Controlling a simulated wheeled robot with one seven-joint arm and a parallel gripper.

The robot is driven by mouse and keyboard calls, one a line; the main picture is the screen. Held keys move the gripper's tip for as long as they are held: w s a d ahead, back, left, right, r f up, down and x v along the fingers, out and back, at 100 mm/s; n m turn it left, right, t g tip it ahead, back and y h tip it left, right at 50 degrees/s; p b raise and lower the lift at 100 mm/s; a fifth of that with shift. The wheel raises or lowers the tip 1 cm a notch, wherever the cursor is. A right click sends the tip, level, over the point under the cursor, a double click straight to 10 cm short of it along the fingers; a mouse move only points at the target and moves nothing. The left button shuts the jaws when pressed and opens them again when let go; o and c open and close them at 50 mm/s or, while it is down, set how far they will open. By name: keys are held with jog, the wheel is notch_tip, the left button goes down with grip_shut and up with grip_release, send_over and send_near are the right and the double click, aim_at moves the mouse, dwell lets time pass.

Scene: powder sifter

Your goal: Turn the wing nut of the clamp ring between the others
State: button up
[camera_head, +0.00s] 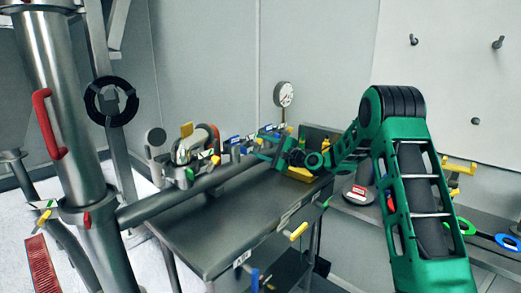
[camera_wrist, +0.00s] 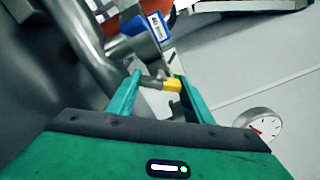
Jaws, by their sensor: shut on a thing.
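In the camera_wrist view my gripper (camera_wrist: 160,77) has its two green fingers closed around a small grey part with a yellow end, which looks like a wing nut (camera_wrist: 172,85). A grey metal fitting (camera_wrist: 138,46) and a blue tag with a white label (camera_wrist: 159,27) lie just beyond it. In the camera_head view my gripper (camera_head: 266,156) reaches left over the bench to the row of clamp fittings along the pipe. Blue-tagged clamps (camera_head: 234,148) show left of it. The held nut is too small to make out there, and which ring bears it is unclear.
A dial gauge (camera_head: 284,94) stands behind the fittings; it also shows in the wrist view (camera_wrist: 258,124). A grey pipe (camera_head: 190,195) crosses the steel bench (camera_head: 220,232). A yellow-handled part (camera_head: 298,231) juts out at the bench's front. A column with a red handle (camera_head: 49,124) stands left.

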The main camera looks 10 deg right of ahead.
jog(key=n, duration=0.4)
jog(key=shift+n, duration=0.3)
jog(key=n, duration=0.3)
jog(key=shift+n, duration=0.3)
jog(key=n, duration=0.4)
jog(key=shift+f, duration=0.15)
jog(key=shift+f+n, duration=0.15)
jog(key=shift+n, duration=1.35)
